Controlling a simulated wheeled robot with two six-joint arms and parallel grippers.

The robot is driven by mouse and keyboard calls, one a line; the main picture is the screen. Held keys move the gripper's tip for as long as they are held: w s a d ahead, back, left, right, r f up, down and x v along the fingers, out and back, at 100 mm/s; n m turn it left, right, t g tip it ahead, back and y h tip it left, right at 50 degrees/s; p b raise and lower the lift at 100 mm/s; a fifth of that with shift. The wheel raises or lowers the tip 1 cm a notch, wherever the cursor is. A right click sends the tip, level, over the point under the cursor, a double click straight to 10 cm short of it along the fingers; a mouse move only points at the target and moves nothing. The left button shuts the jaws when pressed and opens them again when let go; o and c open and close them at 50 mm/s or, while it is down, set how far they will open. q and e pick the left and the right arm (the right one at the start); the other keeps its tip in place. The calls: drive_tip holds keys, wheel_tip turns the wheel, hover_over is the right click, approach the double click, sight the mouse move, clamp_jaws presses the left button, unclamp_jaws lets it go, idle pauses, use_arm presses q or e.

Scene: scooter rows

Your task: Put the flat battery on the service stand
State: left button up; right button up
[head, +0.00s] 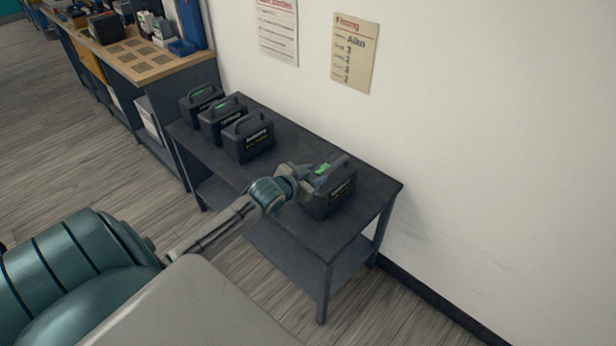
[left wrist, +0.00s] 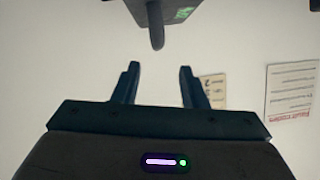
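A dark battery (head: 335,197) with a top handle and a small green display stands upright near the right end of a dark table (head: 291,239). My left gripper (head: 316,173) is beside its upper part in the head view. In the left wrist view, my left gripper (left wrist: 158,72) has its fingers apart with nothing between them. The battery's handle (left wrist: 156,28) shows upside down just beyond the fingertips. Which battery is flat is too small to read. I cannot tell whether the dark table is the service stand. My right gripper is not in view.
Three similar batteries stand in a row at the table's left end, the nearest one (head: 248,138) closest to my arm. A wooden-topped workbench (head: 150,66) with tools is beyond. The wall with two posted sheets (head: 354,53) borders the table. Bare tabletop lies between the batteries.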

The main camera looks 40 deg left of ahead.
use_arm(q)
drive_tip(key=shift+v, duration=1.35)
